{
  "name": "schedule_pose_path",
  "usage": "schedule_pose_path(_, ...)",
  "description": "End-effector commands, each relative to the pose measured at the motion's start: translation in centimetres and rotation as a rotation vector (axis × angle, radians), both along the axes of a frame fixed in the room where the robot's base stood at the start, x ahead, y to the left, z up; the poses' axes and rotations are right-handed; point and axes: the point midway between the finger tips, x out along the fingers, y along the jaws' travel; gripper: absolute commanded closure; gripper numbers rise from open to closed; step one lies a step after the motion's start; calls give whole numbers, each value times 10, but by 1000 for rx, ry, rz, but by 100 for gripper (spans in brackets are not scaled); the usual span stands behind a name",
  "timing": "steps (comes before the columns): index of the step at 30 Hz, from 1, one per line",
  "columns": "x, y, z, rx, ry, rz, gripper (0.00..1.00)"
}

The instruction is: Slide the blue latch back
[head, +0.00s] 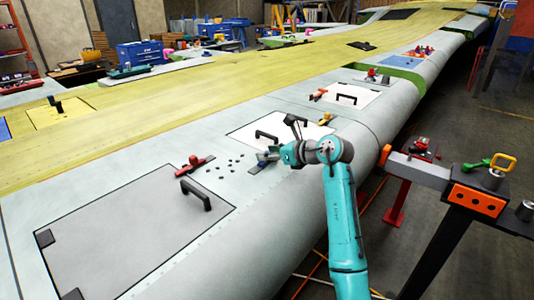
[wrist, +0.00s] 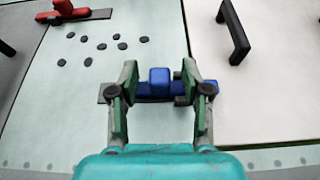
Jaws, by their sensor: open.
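The blue latch (wrist: 160,80) sits on the wing surface beside the edge of a white panel (wrist: 270,60). It has a raised blue knob and a blue bar on a dark base, with its right end at the panel's edge. My gripper (wrist: 158,82) is open, with one finger on each side of the knob and gaps between. Contact with the latch base cannot be told. In the head view my gripper (head: 272,154) is at the latch (head: 258,166), which it partly hides.
A red latch (wrist: 75,12) and several dark loose pieces (wrist: 92,42) lie to the left. A black handle (wrist: 233,32) stands on the white panel. A grey panel with a handle (head: 195,193) is nearer. A metal stand (head: 470,195) stands right of the wing.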

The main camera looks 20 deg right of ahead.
Motion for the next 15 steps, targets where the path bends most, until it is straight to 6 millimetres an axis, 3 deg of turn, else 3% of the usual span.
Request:
schedule_pose_path(12, 7, 5, -3, -1, -1, -1, 52)
schedule_pose_path(13, 7, 5, -3, -1, -1, -1, 55)
schedule_pose_path(15, 7, 5, -4, -1, -1, -1, 72)
